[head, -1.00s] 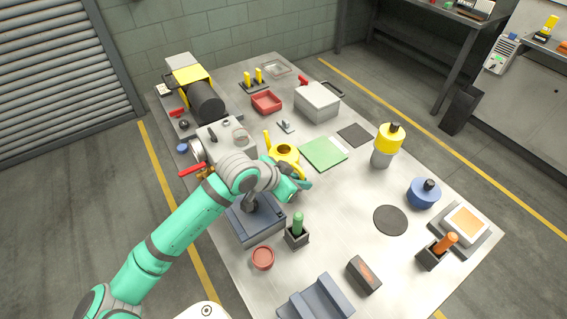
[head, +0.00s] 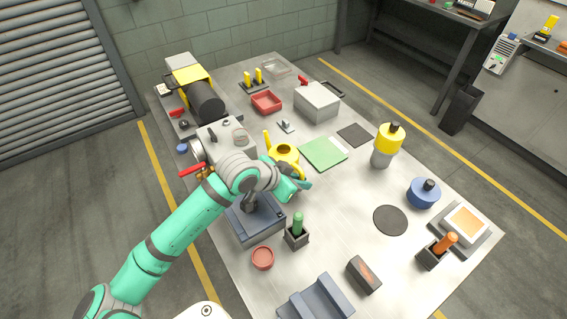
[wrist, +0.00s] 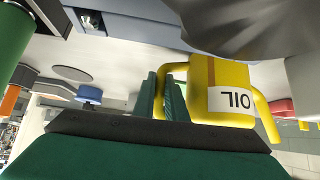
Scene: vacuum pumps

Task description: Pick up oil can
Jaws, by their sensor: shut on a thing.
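The yellow oil can (head: 285,151) stands upright near the middle of the table, in front of the grey pump housing. In the head view my gripper (head: 302,182) is at the can's near right side, partly hidden by my wrist. I cannot tell whether the can's base touches the table.
A green mat (head: 323,154) lies right of the can. A blue-grey block (head: 255,228) sits under my wrist, with a green-handled tool (head: 298,224) in a black holder beside it. A yellow-topped bottle (head: 388,140) stands further right. The table between mat and black disc (head: 390,220) is clear.

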